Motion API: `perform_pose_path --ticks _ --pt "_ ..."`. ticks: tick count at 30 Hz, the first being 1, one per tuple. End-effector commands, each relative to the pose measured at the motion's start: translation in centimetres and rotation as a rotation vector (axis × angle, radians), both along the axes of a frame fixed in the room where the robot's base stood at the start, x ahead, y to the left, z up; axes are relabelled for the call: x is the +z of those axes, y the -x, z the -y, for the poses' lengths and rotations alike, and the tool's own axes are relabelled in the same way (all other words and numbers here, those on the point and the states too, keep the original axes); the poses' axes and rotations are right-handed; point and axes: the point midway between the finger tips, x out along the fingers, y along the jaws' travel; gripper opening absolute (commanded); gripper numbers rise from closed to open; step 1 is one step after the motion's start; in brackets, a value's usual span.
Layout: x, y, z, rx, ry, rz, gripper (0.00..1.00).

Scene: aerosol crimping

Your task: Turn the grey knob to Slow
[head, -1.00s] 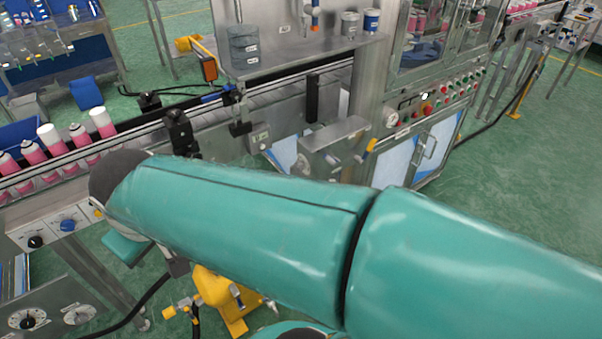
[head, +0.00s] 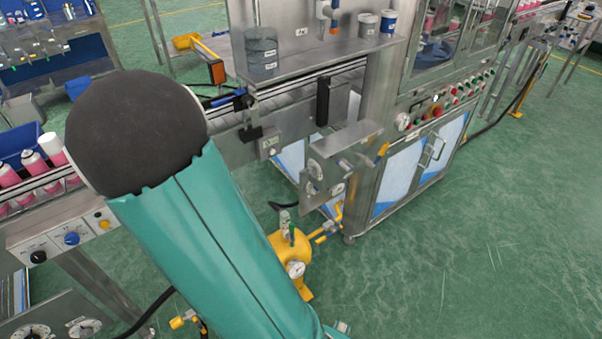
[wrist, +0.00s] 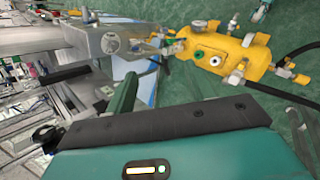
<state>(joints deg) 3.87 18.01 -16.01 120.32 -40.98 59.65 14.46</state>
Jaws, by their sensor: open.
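A grey knob (head: 84,327) on a round dial sits on a grey panel at the bottom left of the head view. Its lower part is cut by the picture edge, and its marks are too small to read. A second dial with a black knob (head: 31,335) is to its left. My arm is raised in front, right of the panel, and hides my gripper in the head view. In the wrist view my gripper (wrist: 160,125) shows in part, with its teal housing and a dark bar, well away from the knob. No knob shows between its jaws.
A conveyor control box with black, blue (head: 71,238) and yellow knobs stands above the grey panel. Pink cans (head: 35,165) stand on the conveyor. A yellow tank (head: 290,262) with a gauge is on the floor. Green floor at the right is clear.

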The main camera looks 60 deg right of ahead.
Motion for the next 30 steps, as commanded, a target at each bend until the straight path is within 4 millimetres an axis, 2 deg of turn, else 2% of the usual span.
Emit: perform_pose_path --ticks 3,18,24,30 --pt "-2.3 0.0 2.8 -0.001 0.071 -0.096 0.54" --pt "-10.4 0.8 13.7 0.085 0.381 -0.472 0.54" --pt "-13.5 1.4 17.3 0.159 0.497 -0.614 0.54" --pt "-15.5 1.7 19.3 0.219 0.568 -0.697 0.54"
